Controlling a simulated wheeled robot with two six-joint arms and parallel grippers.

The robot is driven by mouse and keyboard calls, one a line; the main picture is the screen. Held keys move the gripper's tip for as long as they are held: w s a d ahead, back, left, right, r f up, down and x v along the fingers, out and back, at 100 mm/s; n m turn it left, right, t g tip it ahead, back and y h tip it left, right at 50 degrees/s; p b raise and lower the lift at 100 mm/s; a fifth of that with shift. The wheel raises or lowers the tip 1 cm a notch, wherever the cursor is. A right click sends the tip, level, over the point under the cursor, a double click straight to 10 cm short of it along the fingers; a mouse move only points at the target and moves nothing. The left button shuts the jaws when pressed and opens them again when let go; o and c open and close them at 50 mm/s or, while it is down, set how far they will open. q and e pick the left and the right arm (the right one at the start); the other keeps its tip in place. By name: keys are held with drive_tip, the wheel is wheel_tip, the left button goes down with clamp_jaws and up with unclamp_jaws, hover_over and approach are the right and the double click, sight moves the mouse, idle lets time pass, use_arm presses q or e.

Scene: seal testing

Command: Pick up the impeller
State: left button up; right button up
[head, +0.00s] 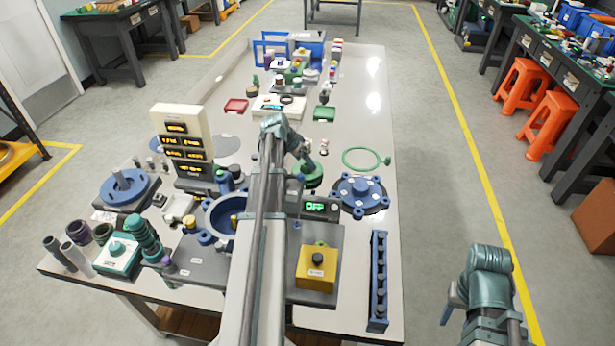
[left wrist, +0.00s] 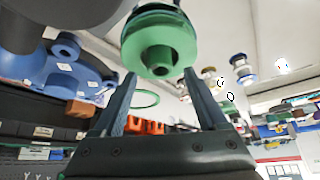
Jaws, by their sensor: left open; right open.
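The green impeller (head: 311,180) sits on the table just right of my left forearm, partly hidden by my arm and gripper. In the left wrist view, the green impeller (left wrist: 160,48) is a round disc with a hub and a central hole, just beyond the fingertips and roughly centred between them. My left gripper (head: 308,160) is open and empty close to the impeller; its two spread fingers show in the left wrist view (left wrist: 160,78). I cannot tell whether they touch it. My right gripper (head: 446,306) is open and empty, off the table's right side.
A blue lugged flange (head: 361,194) and green ring (head: 361,158) lie right of the impeller. A display reading OFF (head: 318,207) and a yellow button box (head: 317,265) stand nearer. A blue rack (head: 378,280) lies along the right edge. The far right of the table is clear.

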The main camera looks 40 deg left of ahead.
sight(307, 169)
use_arm(q)
drive_tip(key=shift+b+x, duration=0.55)
drive_tip(key=shift+x, duration=0.65)
drive_tip(key=shift+r, duration=0.1)
drive_tip(key=shift+s, duration=0.1)
clamp_jaws()
